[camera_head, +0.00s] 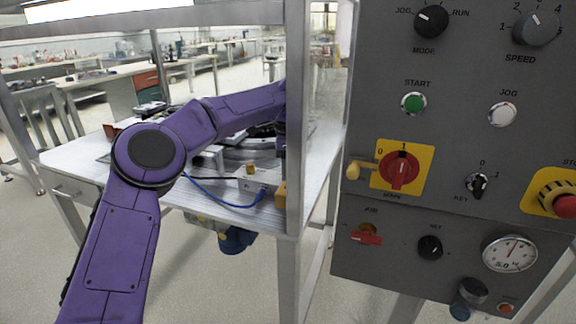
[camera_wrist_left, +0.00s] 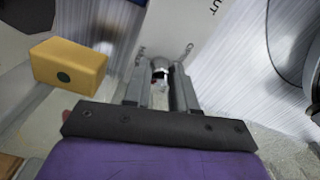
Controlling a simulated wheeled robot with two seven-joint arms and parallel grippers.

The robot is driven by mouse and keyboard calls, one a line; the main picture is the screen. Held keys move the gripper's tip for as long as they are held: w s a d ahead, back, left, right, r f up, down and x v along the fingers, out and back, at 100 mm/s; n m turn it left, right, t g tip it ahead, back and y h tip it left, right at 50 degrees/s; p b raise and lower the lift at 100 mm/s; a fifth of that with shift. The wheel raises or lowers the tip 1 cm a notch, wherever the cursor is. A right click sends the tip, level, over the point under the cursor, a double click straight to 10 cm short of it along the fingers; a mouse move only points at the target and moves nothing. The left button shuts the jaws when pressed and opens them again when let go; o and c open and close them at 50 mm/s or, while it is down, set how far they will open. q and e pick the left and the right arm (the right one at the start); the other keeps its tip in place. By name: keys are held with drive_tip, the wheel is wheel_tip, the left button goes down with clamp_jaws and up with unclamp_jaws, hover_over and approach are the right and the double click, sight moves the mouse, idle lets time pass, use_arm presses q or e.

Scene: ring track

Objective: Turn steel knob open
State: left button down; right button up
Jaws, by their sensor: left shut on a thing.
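In the left wrist view, my left gripper (camera_wrist_left: 161,80) reaches forward with its two grey fingers close around a small shiny steel knob (camera_wrist_left: 159,68). The gripper is shut on the knob, which sits at the edge of a pale box (camera_wrist_left: 195,28) with dark lettering ending in "UT". The fingers hide part of the knob, so I cannot tell how far it is turned. In the head view my purple left arm reaches over the table to the frame post, and the gripper itself is hidden. My right gripper is in neither view.
A yellow block (camera_wrist_left: 68,62) with a dark round spot lies left of the fingers. In the head view a metal post (camera_head: 297,120) stands beside my arm. A grey control panel (camera_head: 455,130) fills the right. The table (camera_head: 75,160) is bare at its left end.

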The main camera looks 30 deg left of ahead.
use_arm(q)
drive_tip(key=m+p, duration=0.2)
drive_tip(key=m, duration=0.1)
drive_tip(key=shift+r+m, duration=0.15)
drive_tip(key=shift+m, duration=0.25)
drive_tip(key=m+p, duration=0.2)
drive_tip(key=m, duration=0.1)
drive_tip(key=shift+m, duration=0.3)
drive_tip(key=m+p, duration=0.3)
drive_tip(key=shift+s+m, duration=0.1)
drive_tip(key=shift+m, duration=0.2)
drive_tip(key=m+p, duration=0.2)
drive_tip(key=m, duration=0.1)
drive_tip(key=shift+m+p, duration=0.3)
drive_tip(key=shift+p, duration=0.1)
drive_tip(key=m+p, duration=0.2)
drive_tip(key=m, duration=0.1)
drive_tip(key=shift+m+p, duration=0.3)
drive_tip(key=shift+p, duration=0.1)
drive_tip(key=m+p, duration=0.2)
drive_tip(key=m, duration=0.1)
drive_tip(key=shift+m+p, duration=0.35)
drive_tip(key=shift+m, duration=0.05)
drive_tip(key=m+p, duration=0.2)
drive_tip(key=m, duration=0.1)
drive_tip(key=shift+a+m+p, duration=0.1)
drive_tip(key=shift+m+p, duration=0.65)
drive_tip(key=shift+m, duration=0.85)
